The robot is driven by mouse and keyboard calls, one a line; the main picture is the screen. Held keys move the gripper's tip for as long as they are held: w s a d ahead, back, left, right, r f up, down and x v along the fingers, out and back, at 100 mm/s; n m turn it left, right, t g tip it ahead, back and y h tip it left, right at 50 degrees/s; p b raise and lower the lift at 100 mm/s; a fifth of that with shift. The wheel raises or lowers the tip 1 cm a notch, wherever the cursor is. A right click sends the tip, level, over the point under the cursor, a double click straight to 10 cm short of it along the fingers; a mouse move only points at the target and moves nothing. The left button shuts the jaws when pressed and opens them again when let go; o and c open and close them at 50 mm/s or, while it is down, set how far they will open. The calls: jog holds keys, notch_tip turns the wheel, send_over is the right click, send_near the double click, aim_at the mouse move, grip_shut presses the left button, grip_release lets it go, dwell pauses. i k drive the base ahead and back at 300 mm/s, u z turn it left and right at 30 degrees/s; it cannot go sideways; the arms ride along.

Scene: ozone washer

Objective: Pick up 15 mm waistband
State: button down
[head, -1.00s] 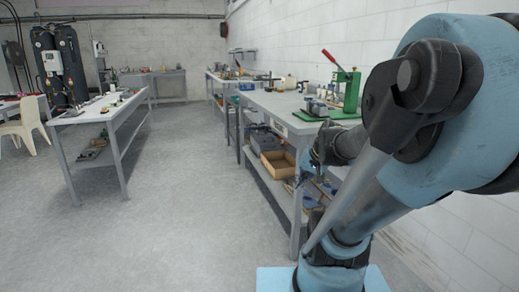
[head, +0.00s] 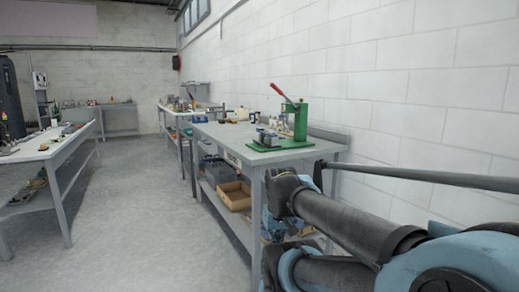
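I cannot make out a 15 mm waistband in the head view. The nearest workbench (head: 222,136) stands right of the middle, along the white block wall. A green press (head: 300,122) with a red lever stands on its near end, on a green base plate. Small grey blocks (head: 268,137) sit on that plate, too small to tell apart. My arm fills the lower right corner, in front of the bench's near end. My gripper cannot be made out; the far end of the arm shows only as dark and blue links.
A cardboard box (head: 235,196) and dark items lie on the bench's lower shelf. A long grey table (head: 55,150) stands at the left, with small items on it. More benches stand at the back. The floor (head: 140,220) between the tables is clear.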

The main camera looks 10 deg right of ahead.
aim_at(261, 131)
jog(key=u, duration=0.5)
jog(key=i, duration=1.75)
jog(key=z, duration=0.1)
